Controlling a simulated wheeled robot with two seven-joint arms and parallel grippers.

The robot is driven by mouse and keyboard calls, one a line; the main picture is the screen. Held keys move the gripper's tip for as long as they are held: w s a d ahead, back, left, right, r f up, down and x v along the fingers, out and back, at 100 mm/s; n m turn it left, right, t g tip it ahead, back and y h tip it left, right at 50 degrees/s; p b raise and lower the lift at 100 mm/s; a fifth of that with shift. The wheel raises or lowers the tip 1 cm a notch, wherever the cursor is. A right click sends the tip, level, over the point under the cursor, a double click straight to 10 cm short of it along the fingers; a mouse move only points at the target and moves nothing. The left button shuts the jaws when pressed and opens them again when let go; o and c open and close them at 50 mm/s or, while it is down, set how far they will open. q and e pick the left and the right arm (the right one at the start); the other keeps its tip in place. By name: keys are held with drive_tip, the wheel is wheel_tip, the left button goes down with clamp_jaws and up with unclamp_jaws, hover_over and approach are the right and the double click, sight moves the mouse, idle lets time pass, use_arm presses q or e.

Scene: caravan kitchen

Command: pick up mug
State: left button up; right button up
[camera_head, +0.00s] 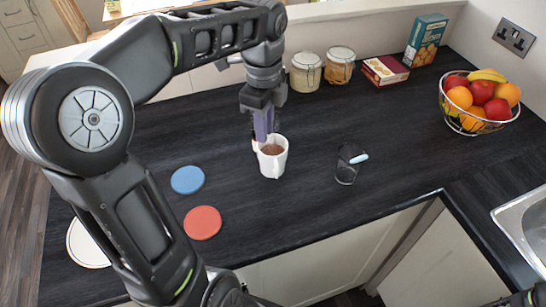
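A white mug (272,165) with brown contents stands upright on the dark counter (310,215), near the middle of the head view. My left gripper (262,137) points down at the mug's back-left rim, with its purplish fingers overlapping the rim in the picture. The fingers line up one behind the other, so I cannot tell whether they are apart or closed, or whether they touch the mug. The part of the mug behind the fingertips is hidden.
Blue (187,180) and red (202,223) coasters lie left. Jars (306,73), boxes (426,40) and a fruit bowl (480,122) stand behind. A sink (525,222) is at right.

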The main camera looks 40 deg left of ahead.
sight(273, 162)
use_arm(q)
drive_tip(key=shift+f, duration=1.3)
drive_tip(key=shift+f+p, duration=0.3)
wheel_tip(273, 162, down, 5)
drive_tip(key=shift+d+r+p, duration=0.15)
drive_tip(key=shift+p, duration=0.45)
drive_tip(key=shift+c, duration=0.4)
clamp_jaws()
